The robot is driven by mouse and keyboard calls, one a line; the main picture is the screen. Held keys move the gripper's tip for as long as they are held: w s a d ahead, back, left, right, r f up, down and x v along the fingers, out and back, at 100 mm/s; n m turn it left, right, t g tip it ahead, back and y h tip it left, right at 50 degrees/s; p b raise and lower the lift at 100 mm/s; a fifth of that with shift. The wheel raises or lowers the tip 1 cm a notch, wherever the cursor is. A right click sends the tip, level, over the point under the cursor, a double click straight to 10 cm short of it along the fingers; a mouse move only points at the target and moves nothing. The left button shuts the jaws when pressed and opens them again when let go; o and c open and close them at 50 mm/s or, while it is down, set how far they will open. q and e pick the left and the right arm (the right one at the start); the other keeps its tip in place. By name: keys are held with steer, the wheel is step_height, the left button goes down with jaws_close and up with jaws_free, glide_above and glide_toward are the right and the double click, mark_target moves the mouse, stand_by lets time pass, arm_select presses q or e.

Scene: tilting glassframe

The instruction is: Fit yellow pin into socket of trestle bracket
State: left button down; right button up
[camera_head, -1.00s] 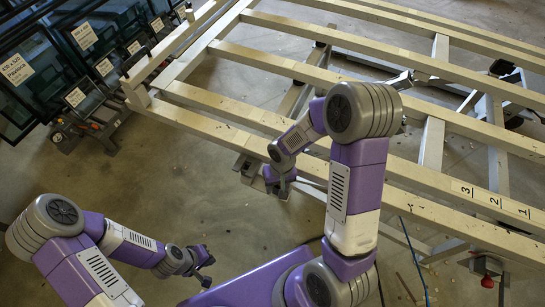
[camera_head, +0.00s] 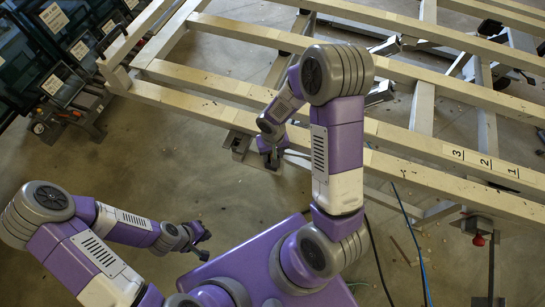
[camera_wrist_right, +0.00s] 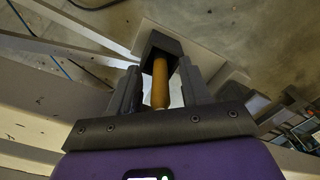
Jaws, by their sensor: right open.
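The yellow pin (camera_wrist_right: 160,82) shows in the right wrist view, between the two fingers of my right gripper (camera_wrist_right: 158,88). The fingers are open, one on each side of it. The pin's far end meets a dark block (camera_wrist_right: 161,46), apparently the trestle bracket; whether it sits inside a socket is hidden. In the head view my right gripper (camera_head: 271,160) points down beside the near beam, close to a grey bracket (camera_head: 240,146); the pin cannot be made out there. My left gripper (camera_head: 202,243) is open and empty over the bare floor.
Long pale beams of the frame (camera_head: 430,178) cross the view above and right of the right gripper. Glass panels with labels (camera_head: 52,85) stand at the upper left. A red button box (camera_head: 478,238) is at the right.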

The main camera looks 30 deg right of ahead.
steer(key=shift+r, duration=0.1)
jaws_close()
